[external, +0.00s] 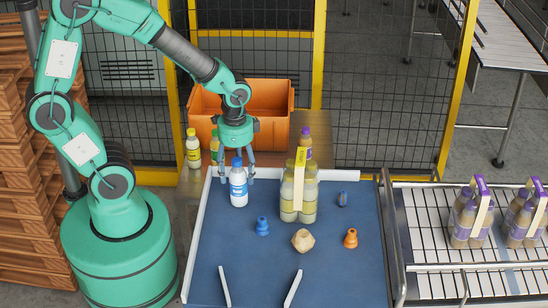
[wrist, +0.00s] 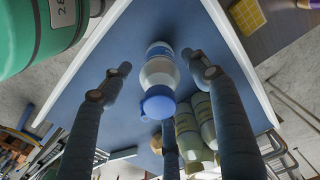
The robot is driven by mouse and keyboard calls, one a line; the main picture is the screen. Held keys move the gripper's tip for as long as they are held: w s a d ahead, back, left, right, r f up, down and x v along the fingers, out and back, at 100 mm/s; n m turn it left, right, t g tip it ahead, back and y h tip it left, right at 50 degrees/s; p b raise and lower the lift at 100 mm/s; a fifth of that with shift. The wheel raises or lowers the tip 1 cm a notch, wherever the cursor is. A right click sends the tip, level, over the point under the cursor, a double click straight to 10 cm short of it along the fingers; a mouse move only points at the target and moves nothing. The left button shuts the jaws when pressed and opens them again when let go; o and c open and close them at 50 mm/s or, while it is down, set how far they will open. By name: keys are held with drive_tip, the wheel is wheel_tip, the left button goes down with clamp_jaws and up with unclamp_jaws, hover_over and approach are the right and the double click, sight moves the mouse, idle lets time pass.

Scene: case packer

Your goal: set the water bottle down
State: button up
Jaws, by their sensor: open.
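The water bottle (external: 238,186) is white with a blue cap and a blue label. It stands upright on the blue table surface (external: 215,250), near its back left part. My gripper (external: 237,176) is above and around the bottle's top, with its fingers spread. In the wrist view the bottle (wrist: 159,80) shows between the open fingers, with its cap toward the camera and a gap on both sides. I see no finger pressing on it.
A banded pack of bottles (external: 299,190) stands right of the water bottle. Blue (external: 262,226) and orange (external: 350,238) nozzle-like pieces and a tan faceted block (external: 303,240) lie in front. An orange crate (external: 265,110) is behind. A roller conveyor (external: 450,265) with bottle packs is at right.

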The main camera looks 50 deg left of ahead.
wheel_tip(320, 180, up, 10)
drive_tip(key=shift+f, duration=0.15)
idle(0.3)
idle(0.4)
drive_tip(key=shift+a, duration=0.1)
drive_tip(key=s+a+r+n+t, duration=0.2)
drive_tip(key=s+a+r+n, duration=0.1)
drive_tip(key=r, duration=0.5)
drive_tip(key=s+a+r+n+t, duration=0.2)
drive_tip(key=a+r+n+t, duration=0.1)
drive_tip(key=a+r+n, duration=0.3)
wheel_tip(320, 180, up, 2)
drive_tip(key=shift+s+a+r+t, duration=0.1)
drive_tip(key=shift+s+a+t, duration=0.25)
drive_tip(key=shift+a, duration=0.8)
wheel_tip(320, 180, down, 18)
drive_tip(key=b, duration=1.8)
drive_tip(key=shift+r, duration=0.25)
